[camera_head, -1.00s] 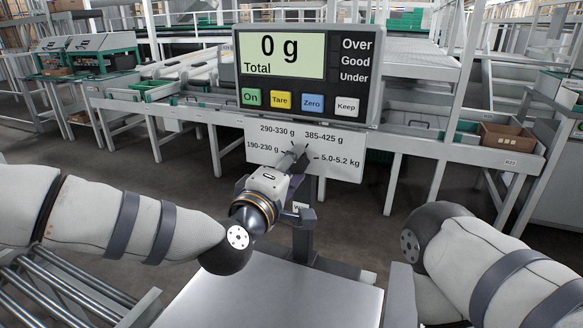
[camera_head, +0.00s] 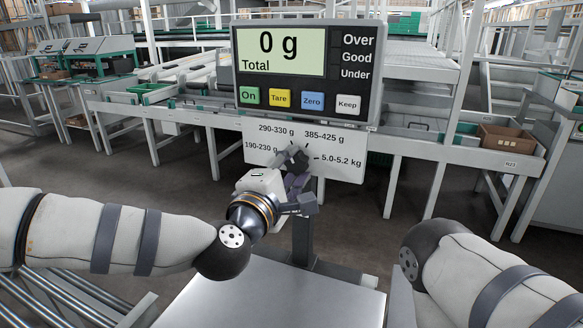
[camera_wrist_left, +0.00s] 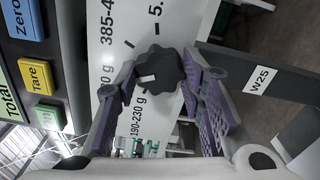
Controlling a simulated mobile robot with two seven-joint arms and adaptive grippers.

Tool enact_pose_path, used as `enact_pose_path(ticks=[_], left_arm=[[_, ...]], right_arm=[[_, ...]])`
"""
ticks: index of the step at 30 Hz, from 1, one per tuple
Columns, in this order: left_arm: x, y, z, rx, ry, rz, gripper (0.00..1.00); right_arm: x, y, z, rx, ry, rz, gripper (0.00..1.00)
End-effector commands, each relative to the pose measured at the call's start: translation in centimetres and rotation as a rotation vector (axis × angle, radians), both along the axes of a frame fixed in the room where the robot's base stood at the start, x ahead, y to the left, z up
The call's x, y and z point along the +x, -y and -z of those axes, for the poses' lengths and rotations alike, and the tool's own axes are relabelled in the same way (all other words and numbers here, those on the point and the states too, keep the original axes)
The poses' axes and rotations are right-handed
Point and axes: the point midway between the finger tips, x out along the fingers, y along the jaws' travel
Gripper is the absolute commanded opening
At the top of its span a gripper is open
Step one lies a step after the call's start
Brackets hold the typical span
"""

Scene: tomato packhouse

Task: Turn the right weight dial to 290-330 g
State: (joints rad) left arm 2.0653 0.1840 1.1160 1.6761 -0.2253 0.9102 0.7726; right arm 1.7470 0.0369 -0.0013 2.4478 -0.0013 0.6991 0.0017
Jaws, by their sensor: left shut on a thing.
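The weight dial (camera_wrist_left: 166,62) is a dark lobed knob with a white pointer mark, on a white label plate (camera_head: 345,166) under the scale display. My left gripper (camera_head: 296,160) is at the dial, its fingers on both sides of the knob and shut on it. The left wrist view shows the gripper (camera_wrist_left: 160,86) around the dial. There the pointer faces left and slightly down, toward the end of the 290-330 g label; a finger partly covers that label, so exact alignment cannot be told. My right gripper is out of view; only its arm shows.
The scale display (camera_head: 281,53) reads 0 g, with On, Tare, Zero and Keep buttons below. A bare metal platform (camera_head: 270,295) lies in front of the post. Conveyor frames stand behind. A cardboard box (camera_head: 507,138) sits at right.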

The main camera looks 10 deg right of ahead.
Motion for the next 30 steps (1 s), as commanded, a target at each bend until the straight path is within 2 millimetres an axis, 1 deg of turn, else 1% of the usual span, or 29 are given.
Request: enact_pose_path(ticks=[7, 8, 9, 10, 11, 19, 21, 23, 30], left_arm=[[0.0, 0.1, 0.0, 0.001, -0.001, 0.002, 0.08], [-0.1, 0.1, 0.0, 0.0, 0.0, 0.002, 0.38], [-0.1, 0.1, 0.0, 0.001, -0.001, 0.002, 0.47], [-0.1, 0.1, 0.0, 0.0, 0.0, 0.002, 0.54], [-0.1, 0.1, 0.0, 0.0, 0.0, 0.002, 0.56], [-0.1, 0.0, 0.0, 0.001, 0.0, 0.001, 0.56], [-0.5, -0.3, 0.0, 0.0, -0.001, 0.001, 0.56], [-1.4, -0.9, 0.0, 0.001, -0.001, 0.002, 0.56], [-6.8, -4.6, 0.0, 0.0, -0.002, 0.002, 0.56]], right_arm=[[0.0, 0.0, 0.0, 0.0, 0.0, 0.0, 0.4], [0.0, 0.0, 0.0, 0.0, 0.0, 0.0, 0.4], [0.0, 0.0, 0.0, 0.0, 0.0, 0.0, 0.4], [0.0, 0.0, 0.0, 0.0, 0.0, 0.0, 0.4], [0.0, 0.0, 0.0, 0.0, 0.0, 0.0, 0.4], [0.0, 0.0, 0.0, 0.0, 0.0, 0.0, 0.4], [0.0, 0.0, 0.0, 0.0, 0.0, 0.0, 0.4], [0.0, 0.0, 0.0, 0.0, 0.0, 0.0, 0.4], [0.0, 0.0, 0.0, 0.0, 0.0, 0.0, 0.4]])
